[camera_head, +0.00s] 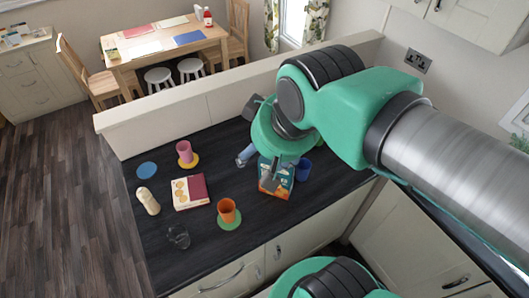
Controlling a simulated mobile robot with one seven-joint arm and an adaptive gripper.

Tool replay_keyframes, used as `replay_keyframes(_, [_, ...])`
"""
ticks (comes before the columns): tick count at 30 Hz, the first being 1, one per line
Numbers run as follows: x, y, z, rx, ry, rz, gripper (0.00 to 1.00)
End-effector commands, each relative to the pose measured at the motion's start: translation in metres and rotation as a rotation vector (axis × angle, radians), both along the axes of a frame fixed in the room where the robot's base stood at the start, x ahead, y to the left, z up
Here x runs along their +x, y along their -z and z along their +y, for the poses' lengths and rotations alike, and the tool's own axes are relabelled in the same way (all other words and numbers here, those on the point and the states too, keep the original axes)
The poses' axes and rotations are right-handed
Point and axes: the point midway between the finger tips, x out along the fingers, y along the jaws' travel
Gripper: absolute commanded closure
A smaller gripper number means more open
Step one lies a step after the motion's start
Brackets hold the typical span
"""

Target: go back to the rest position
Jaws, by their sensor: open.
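My gripper (260,170) points down over the dark counter (160,240), under the green wrist of my arm. It is open. Its fingers show partly in front of an orange and teal box (281,188), and whether they touch it I cannot tell. A blue cup (303,170) stands just right of the box, partly hidden behind it and the wrist. My arm reaches in from the right side of the picture, bent at the elbow, above the counter.
On the counter are a pink cup (184,151), an orange cup (227,211), a red and cream box (190,192), a tan bottle-like item (148,201), a blue disc (147,170) and a clear glass (178,236). A low wall (225,95) borders the back.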

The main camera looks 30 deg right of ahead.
Motion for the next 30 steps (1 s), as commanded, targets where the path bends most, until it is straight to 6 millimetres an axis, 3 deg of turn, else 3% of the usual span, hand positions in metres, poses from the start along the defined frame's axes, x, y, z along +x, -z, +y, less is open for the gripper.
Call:
replay_keyframes(4, [-0.008,0.002,-0.001,0.004,0.012,-0.007,0.36])
replay_keyframes(17, [-0.008,0.006,-0.001,0.004,0.012,-0.007,0.36])
replay_keyframes(30, [-0.008,0.056,-0.001,0.004,0.012,-0.007,0.36])
